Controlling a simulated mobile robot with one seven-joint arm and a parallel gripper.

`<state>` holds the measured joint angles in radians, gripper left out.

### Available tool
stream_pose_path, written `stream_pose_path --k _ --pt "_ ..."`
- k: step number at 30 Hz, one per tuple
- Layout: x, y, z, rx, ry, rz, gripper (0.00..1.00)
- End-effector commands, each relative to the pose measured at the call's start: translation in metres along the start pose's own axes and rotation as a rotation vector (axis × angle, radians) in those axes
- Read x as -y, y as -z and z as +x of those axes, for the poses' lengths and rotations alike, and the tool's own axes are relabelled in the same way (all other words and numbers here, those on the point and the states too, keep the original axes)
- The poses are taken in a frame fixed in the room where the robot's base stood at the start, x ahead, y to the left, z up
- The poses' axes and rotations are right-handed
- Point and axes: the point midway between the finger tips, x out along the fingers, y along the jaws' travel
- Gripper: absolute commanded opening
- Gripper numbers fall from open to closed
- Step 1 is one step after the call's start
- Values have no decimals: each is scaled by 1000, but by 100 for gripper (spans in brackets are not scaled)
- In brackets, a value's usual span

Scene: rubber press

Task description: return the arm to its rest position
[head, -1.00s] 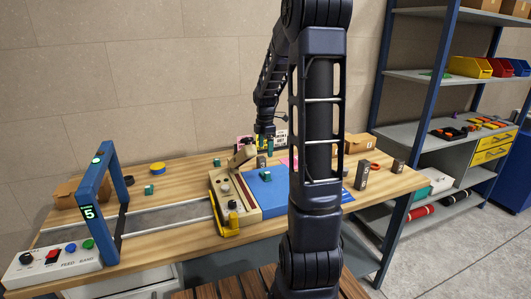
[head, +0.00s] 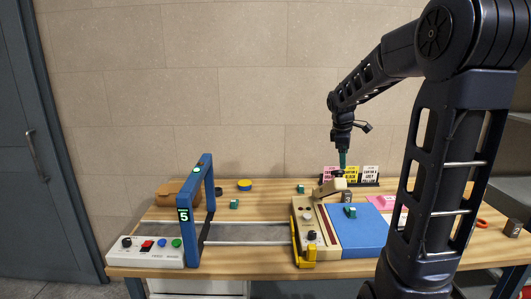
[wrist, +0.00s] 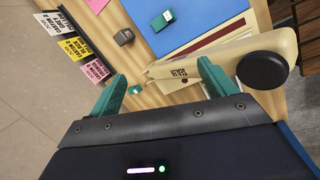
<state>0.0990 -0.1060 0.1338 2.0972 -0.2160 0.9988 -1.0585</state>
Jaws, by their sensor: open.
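My gripper (head: 342,165) hangs at the end of my raised, bent arm above the beige press (head: 305,222) on the wooden workbench. In the wrist view the two teal fingers (wrist: 163,72) are spread apart with nothing held between them. The beige lever arm (wrist: 225,60) of the press, with a black round knob (wrist: 262,71), lies below and to the right of the fingers. In the head view the fingers appear just above this lever; the exact gap cannot be told.
A blue pad (head: 355,232) with a small green-and-white block (head: 350,211) is right of the press. A card rack (head: 352,182) stands behind. A blue frame (head: 197,215) showing 5 and a button box (head: 147,251) are at the left. The wall space above the bench is clear.

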Motion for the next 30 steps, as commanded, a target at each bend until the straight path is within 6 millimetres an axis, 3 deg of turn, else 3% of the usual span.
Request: stream_pose_path --k 1,6,12,15,20,24,30 --pt "9 0 -15 -1 -27 51 83" --pt "41 -6 -55 -17 -98 262 83" --pt "83 -20 -86 -67 -154 513 83" --pt "107 -30 -93 -102 -161 637 83" --pt "149 -50 -87 -166 -133 833 83" --pt "187 -65 -71 -228 -80 997 83" --pt "227 -76 -48 -294 -7 1165 83"
